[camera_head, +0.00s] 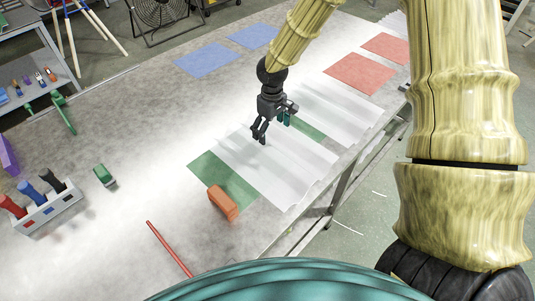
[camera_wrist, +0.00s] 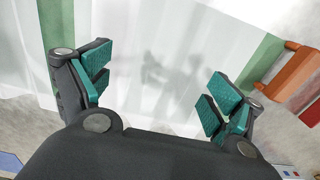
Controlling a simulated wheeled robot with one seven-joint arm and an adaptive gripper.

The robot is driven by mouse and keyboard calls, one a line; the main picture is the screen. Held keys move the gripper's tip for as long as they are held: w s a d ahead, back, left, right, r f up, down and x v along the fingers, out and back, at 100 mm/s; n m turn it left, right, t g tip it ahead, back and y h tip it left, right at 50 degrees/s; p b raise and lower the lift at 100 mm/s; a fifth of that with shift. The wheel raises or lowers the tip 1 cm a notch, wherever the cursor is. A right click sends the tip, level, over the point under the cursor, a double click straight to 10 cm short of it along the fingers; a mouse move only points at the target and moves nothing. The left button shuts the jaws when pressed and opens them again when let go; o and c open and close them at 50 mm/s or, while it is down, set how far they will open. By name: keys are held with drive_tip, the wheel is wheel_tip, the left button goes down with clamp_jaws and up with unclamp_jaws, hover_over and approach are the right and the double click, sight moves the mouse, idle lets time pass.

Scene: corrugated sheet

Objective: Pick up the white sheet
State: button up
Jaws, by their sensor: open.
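A white corrugated sheet (camera_head: 283,172) lies on the grey table, partly over a green patch (camera_head: 222,180). Another white corrugated sheet (camera_head: 340,112) lies behind it to the right, with green showing between the two. My gripper (camera_head: 273,129) is open and empty over the far part of the nearer sheet. In the wrist view my gripper (camera_wrist: 155,90) has its teal finger pads wide apart, with white sheet (camera_wrist: 165,50) filling the space beyond them and a shadow on it. I cannot tell the exact height of the fingers above the sheet.
An orange block (camera_head: 223,203) stands by the nearer sheet's left end; it also shows in the wrist view (camera_wrist: 297,72). Red and blue patches are farther back.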

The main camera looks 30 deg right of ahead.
drive_tip(key=shift+s+a+f, duration=0.1)
drive_tip(key=shift+f, duration=0.35)
drive_tip(key=p, duration=0.1)
hover_over(269, 150)
drive_tip(key=f, duration=0.4)
drive_tip(key=shift+d+f, duration=0.1)
drive_tip(key=shift+d, duration=0.2)
drive_tip(key=shift+s+a+f+p, duration=0.1)
drive_tip(key=shift+a+f+p, duration=0.05)
drive_tip(key=shift+f+p, duration=0.6)
drive_tip(key=shift+a+f+p, duration=0.1)
drive_tip(key=shift+f+p, duration=0.3)
drive_tip(key=shift+f, duration=1.65)
drive_tip(key=shift+c, duration=0.2)
drive_tip(key=c, duration=1.5)
drive_tip(key=shift+o, duration=0.2)
